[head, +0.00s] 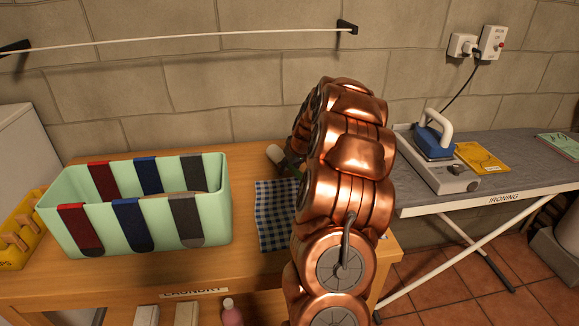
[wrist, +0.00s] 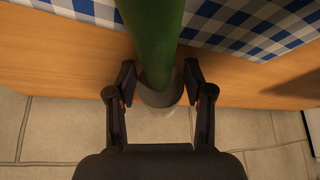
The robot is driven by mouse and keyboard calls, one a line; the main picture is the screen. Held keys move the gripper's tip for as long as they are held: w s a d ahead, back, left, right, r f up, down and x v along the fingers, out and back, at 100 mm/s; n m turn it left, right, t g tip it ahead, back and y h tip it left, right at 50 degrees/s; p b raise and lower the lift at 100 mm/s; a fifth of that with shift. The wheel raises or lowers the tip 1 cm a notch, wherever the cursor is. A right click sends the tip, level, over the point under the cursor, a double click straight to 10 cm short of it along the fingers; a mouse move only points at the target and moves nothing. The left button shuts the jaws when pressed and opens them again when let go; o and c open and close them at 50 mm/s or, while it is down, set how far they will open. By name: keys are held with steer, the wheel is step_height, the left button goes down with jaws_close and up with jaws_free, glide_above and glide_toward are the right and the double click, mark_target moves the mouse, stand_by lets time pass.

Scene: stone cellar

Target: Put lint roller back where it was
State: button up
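The lint roller (wrist: 163,35) shows in the wrist view as a long green body with a rounded grey end (wrist: 160,97). My gripper (wrist: 160,72) has one finger close against each side of it, near the grey end, and looks shut on it. In the head view, the pale end of the roller (head: 275,155) shows just left of my copper arm. A blue-and-white checked cloth (head: 273,215) lies on the wooden table (head: 255,283), partly behind the arm.
A mint green bin (head: 80,241) with coloured straps stands left on the table, beside a yellow basket of pegs (head: 20,248). An ironing board (head: 520,180) with a blue iron (head: 432,143) stands right. A line (head: 180,38) runs along the stone wall.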

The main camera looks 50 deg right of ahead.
steer(key=o, duration=0.3)
steer(key=shift+o, duration=0.2)
steer(key=shift+r, duration=0.1)
steer(key=shift+r, duration=0.2)
steer(key=b+v, duration=0.2)
steer(key=v, duration=0.9)
steer(key=shift+s+r, duration=0.25)
steer(key=shift+r, duration=0.1)
